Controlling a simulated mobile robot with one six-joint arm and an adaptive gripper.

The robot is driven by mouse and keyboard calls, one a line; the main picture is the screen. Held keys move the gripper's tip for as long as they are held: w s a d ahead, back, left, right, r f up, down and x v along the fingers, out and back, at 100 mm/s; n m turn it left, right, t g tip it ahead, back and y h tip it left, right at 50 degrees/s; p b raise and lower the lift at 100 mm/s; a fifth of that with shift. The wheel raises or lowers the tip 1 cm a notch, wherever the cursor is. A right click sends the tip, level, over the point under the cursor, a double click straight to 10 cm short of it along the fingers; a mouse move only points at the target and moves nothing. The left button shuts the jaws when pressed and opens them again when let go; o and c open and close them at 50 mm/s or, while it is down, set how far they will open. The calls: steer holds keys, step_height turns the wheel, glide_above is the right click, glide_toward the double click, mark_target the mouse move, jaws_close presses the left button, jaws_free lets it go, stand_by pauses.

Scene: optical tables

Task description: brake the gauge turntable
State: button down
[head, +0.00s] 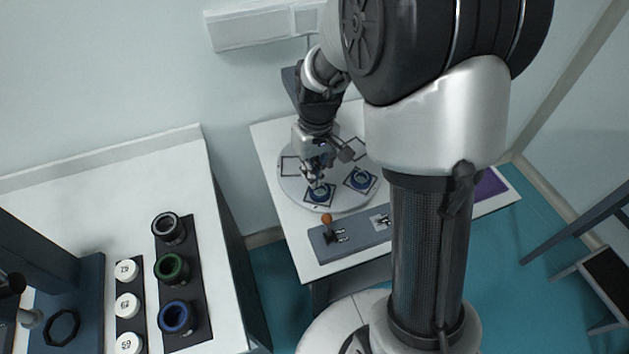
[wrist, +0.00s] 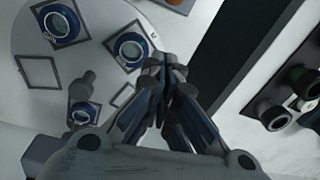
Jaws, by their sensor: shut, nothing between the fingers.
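The gauge turntable (head: 293,188) is a pale round disc on the white table, with blue-ringed gauges on dark-edged square plates. Two gauges (head: 320,193) (head: 361,179) show on its near side; the wrist view shows several on the disc (wrist: 30,95). A lever with an orange knob (head: 327,218) stands on the grey-blue panel (head: 362,242) in front of the disc. My gripper (head: 317,178) is above the disc, close to the near-left gauge and apart from the lever. Its fingers (wrist: 168,62) are shut and empty. Whether they touch the gauge, I cannot tell.
Left of a dark gap stands another white table (head: 100,185), with black, green and blue rings (head: 173,268) on a dark strip and white numbered discs (head: 127,306). The panel also carries a small switch plate (head: 380,222). A purple patch (head: 490,184) lies at the table's right end.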

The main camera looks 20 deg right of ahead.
mark_target(328, 225)
steer(key=f+b, duration=0.1)
steer(key=f, duration=0.4)
steer(key=f+b, duration=0.1)
steer(key=f, duration=0.2)
steer(key=shift+a+b, duration=0.25)
steer(key=shift+b, duration=0.05)
steer(key=shift+s+f, duration=0.2)
steer(key=shift+f, duration=0.1)
steer(key=shift+s+d+r+b, duration=0.15)
steer(key=shift+s+r, duration=0.1)
steer(key=shift+s, duration=0.3)
steer(key=shift+s+d+r+b, duration=0.15)
steer(key=shift+s+r, duration=0.15)
steer(key=shift+s, duration=0.25)
steer(key=shift+s+d+r+b, duration=0.15)
steer(key=shift+s+r, duration=0.1)
steer(key=shift+s, duration=0.3)
steer(key=shift+a, duration=0.1)
steer(key=shift+r, duration=0.1)
